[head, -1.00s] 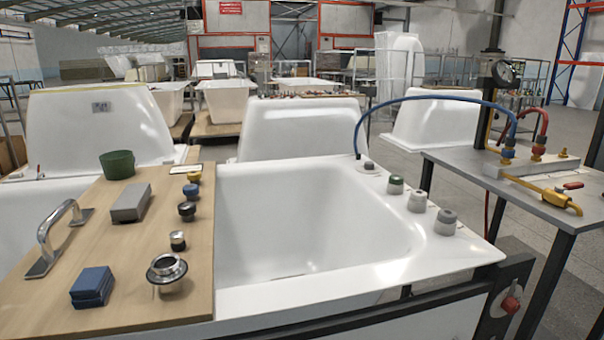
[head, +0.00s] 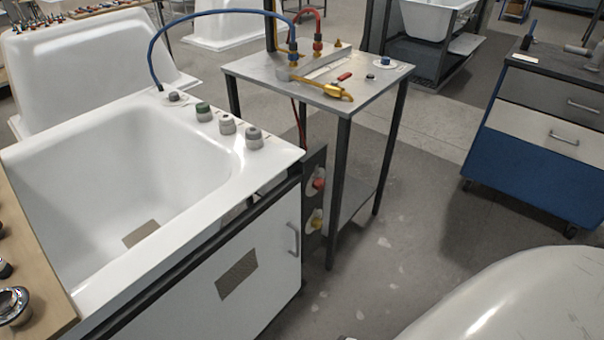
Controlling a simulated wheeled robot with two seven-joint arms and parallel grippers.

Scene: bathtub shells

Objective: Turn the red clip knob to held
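A red knob (head: 318,184) sits on a light round plate on the dark bracket at the right front corner of the white bathtub shell (head: 175,222). A yellow knob (head: 316,219) sits on a similar plate just below it. Both knobs are small in the head view, and I cannot read how the red one is turned. Neither of my grippers is in view.
A metal side table (head: 370,97) with a yellow valve (head: 330,90) and blue and red hoses stands close behind the knobs. A blue drawer cabinet (head: 540,130) stands at right. Open floor lies between.

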